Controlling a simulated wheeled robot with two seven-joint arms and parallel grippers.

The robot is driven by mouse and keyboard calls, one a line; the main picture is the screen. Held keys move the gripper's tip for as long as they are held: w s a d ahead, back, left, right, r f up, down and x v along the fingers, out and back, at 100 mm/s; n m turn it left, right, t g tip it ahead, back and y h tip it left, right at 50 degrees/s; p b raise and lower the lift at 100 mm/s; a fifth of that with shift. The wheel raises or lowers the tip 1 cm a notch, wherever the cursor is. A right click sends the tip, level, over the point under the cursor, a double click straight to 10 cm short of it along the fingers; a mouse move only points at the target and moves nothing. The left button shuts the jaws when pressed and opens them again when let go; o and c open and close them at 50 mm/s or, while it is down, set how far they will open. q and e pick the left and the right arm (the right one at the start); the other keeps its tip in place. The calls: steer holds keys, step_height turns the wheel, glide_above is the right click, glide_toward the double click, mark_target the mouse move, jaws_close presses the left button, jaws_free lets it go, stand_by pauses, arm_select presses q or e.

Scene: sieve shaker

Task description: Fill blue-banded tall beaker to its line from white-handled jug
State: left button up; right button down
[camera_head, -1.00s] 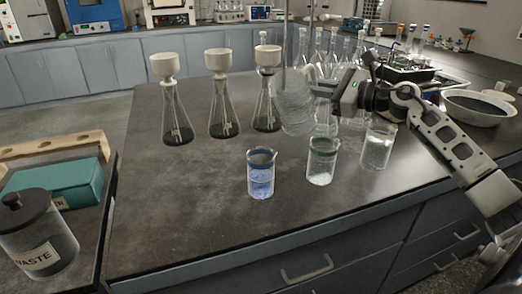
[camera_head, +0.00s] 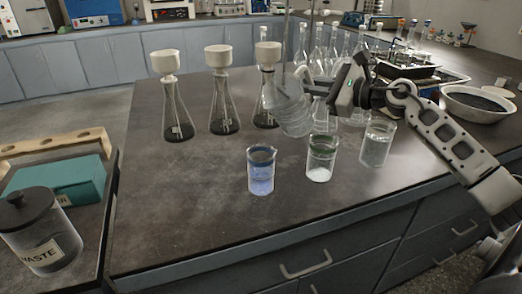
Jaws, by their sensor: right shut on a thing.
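The blue-banded tall beaker (camera_head: 261,177) stands upright near the bench's front, with a dark blue band near its rim and a bluish look inside. I cannot tell its liquid level. The clear glass jug (camera_head: 291,112) is held above and behind it, a little to its right, tilted with its mouth toward the left. My right gripper (camera_head: 325,92) is shut on the jug's white handle (camera_head: 310,78) from the right. I cannot make out a stream from the jug. My left gripper is not in view.
A green-banded beaker (camera_head: 321,165) and another clear beaker (camera_head: 377,148) stand to the right. Several funnel-topped flasks (camera_head: 224,110) stand behind. A white bowl (camera_head: 478,104) is far right. A waste jar (camera_head: 40,235) is at left. The bench's front left is clear.

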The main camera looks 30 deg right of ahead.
arm_select(q)
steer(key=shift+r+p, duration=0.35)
steer(key=shift+p, duration=0.4)
arm_select(e)
steer(key=shift+s+a+r+n, duration=0.15)
steer(key=shift+a+r+n, duration=0.4)
steer(key=shift+n, duration=0.15)
stand_by(2.5)
